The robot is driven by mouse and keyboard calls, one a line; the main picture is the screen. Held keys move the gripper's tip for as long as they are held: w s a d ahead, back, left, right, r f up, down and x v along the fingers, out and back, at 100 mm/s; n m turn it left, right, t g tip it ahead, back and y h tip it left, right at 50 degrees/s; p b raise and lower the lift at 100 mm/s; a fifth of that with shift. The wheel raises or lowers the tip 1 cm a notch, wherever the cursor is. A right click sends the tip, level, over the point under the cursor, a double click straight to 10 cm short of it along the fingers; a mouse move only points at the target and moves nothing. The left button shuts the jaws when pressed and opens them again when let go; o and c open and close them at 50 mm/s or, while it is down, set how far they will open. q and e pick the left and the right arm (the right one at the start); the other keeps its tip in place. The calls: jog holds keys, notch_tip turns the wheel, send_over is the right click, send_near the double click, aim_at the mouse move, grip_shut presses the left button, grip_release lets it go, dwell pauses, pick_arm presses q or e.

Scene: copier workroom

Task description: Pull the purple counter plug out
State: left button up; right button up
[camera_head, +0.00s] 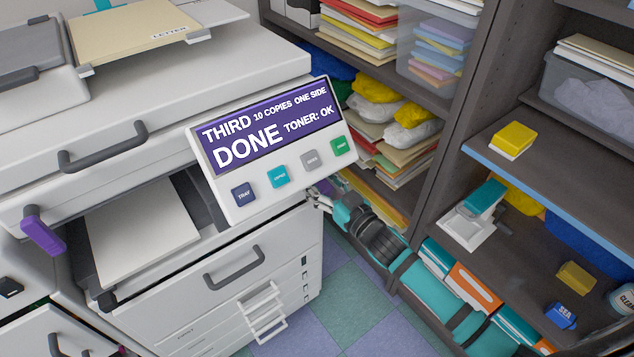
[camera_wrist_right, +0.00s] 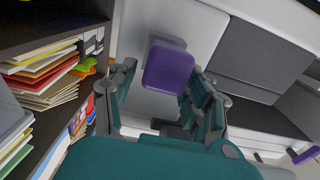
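In the right wrist view the purple plug (camera_wrist_right: 168,67) is a rounded purple block standing out from a pale plate on the copier's side. My right gripper (camera_wrist_right: 157,78) has its teal fingers apart, one on each side of the plug. The right finger looks close to the plug's edge, and a gap shows on the left. I cannot tell whether either finger touches it. In the head view my right gripper (camera_head: 322,192) is partly hidden behind the display panel (camera_head: 270,150), and the plug is hidden by the copier. My left gripper is not in view.
The copier (camera_head: 190,90) fills the left. A purple lever (camera_head: 42,232) sticks out beside its paper output tray (camera_head: 140,230). A dark shelf unit (camera_head: 450,140) with papers and bags stands close to my right arm. Checkered floor (camera_head: 350,300) shows between them.

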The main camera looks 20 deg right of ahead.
grip_shut()
jog(key=shift+s, duration=0.1)
jog(key=shift+p+v, duration=1.05)
jog(key=shift+v, duration=1)
jog(key=shift+r, duration=0.1)
